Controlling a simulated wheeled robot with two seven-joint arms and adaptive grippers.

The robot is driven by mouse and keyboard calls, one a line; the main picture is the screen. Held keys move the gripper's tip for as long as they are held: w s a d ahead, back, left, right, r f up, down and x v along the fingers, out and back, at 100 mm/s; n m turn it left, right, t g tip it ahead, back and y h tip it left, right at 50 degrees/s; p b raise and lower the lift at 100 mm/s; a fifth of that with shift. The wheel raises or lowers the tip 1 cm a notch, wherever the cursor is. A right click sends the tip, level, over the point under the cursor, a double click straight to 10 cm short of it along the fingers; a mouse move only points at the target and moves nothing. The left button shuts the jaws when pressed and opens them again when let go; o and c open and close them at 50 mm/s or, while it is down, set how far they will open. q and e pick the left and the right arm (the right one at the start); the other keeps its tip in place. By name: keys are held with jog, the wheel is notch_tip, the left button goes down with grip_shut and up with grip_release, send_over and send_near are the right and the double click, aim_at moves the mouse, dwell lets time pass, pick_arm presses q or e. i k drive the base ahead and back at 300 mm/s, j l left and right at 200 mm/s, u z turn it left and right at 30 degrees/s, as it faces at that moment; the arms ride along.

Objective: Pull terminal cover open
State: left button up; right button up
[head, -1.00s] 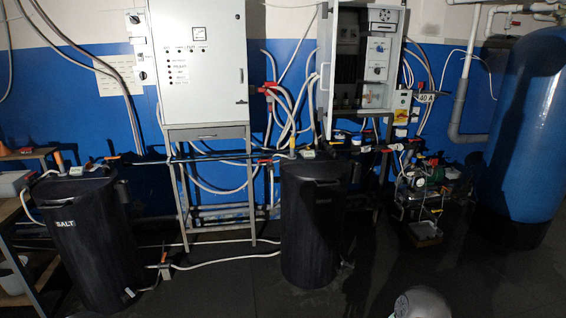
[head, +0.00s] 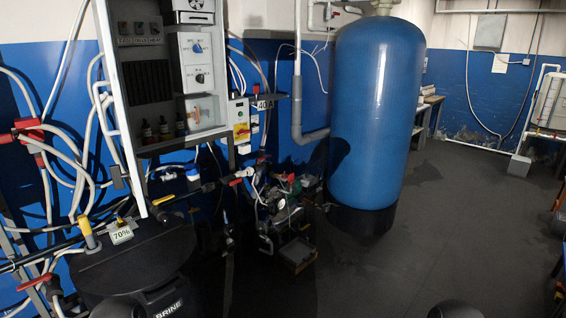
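I cannot tell for sure which part is the terminal cover. An open grey electrical cabinet (head: 119,120) hangs at the upper left. Inside it are a white unit with two dials (head: 196,62) and, below that, a pale panel (head: 203,111) with an orange-brown patch. Neither gripper is in view. Dark rounded shapes at the bottom edge seem to be parts of my arms.
A large blue tank (head: 375,110) stands beyond. The dark floor (head: 440,240) at right is clear.

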aim_at(195, 107)
jog(key=i+l+z, duration=0.1)
jog(key=i+z, duration=0.3)
jog(key=i, duration=0.45)
jog(key=i+j+z, duration=0.1)
jog(key=i+z, duration=0.25)
jog(key=i, duration=0.45)
jog(key=i+u, duration=0.7)
jog(key=i+l+u, duration=0.1)
jog(key=u, duration=0.25)
jog(key=i, duration=0.1)
